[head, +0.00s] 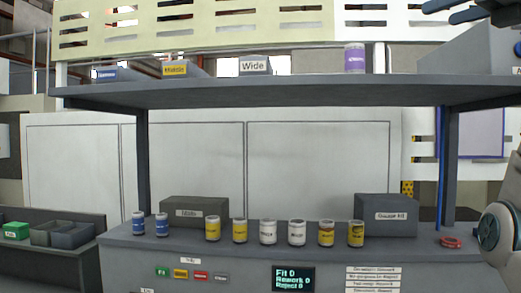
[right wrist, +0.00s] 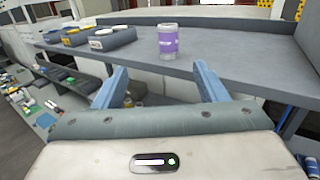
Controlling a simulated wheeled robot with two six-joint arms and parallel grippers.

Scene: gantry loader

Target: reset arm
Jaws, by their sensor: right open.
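My right gripper (head: 438,12) shows at the top right of the head view, with its fingers pointing left above the shelf. In the right wrist view its two blue fingers (right wrist: 160,83) are spread apart with nothing held between them. A purple-labelled can (head: 355,58) stands upright on the upper shelf, left of and below the gripper. It also shows in the right wrist view (right wrist: 168,42), beyond the open fingers and apart from them. My left gripper is not in view.
The upper shelf (head: 260,92) also holds labelled bins, one marked Wide (head: 255,66). Below, the bench carries a row of several cans (head: 268,232), a Gauge kit box (head: 386,214) and a red ring (head: 451,242). A display (head: 293,278) reads Fit 0, Rework 0, Reject 0.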

